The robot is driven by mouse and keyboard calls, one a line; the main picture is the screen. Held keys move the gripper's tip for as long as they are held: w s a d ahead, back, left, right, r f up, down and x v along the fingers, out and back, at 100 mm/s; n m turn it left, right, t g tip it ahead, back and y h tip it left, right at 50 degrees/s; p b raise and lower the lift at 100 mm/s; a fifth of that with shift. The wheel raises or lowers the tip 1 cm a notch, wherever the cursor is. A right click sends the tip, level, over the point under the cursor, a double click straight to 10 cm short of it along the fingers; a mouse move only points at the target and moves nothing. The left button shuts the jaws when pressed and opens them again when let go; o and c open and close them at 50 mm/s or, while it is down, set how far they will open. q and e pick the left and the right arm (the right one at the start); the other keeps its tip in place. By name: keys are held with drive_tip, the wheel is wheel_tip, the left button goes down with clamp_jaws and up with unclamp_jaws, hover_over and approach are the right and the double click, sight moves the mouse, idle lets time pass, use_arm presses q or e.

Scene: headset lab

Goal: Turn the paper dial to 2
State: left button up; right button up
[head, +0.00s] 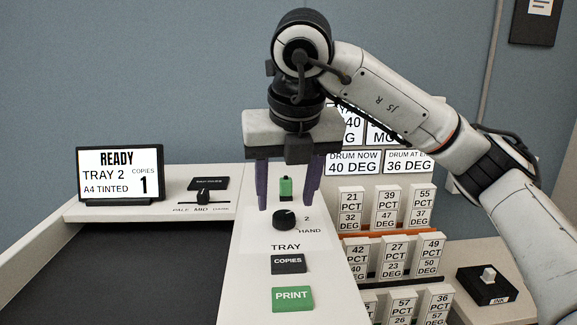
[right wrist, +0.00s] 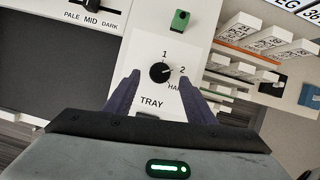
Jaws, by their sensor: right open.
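The paper dial is a round black knob (head: 285,220) on the pale panel above the word TRAY. In the right wrist view the knob (right wrist: 159,72) has a light mark pointing right, towards the 2; labels 1 and HAND are also around it. My right gripper (head: 286,203) is above the panel, pointing down, with dark fingers open. In the right wrist view its fingertips lie either side of the knob with gaps; I cannot tell how high they are. The display (head: 119,173) reads READY, TRAY 2, A4 TINTED, COPIES 1. My left gripper is not in view.
A green switch (head: 285,189) stands behind the dial. A black COPIES button (head: 288,264) and a green PRINT button (head: 292,299) are in front. A PALE-MID-DARK slider (head: 203,196) is left. Labelled blocks and an INK box (head: 487,284) are right.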

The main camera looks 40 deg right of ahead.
drive_tip(key=d+v, duration=0.1)
drive_tip(key=v, duration=0.5)
drive_tip(key=shift+a+p, duration=0.35)
drive_tip(key=shift+a, duration=0.15)
drive_tip(key=shift+r, duration=0.1)
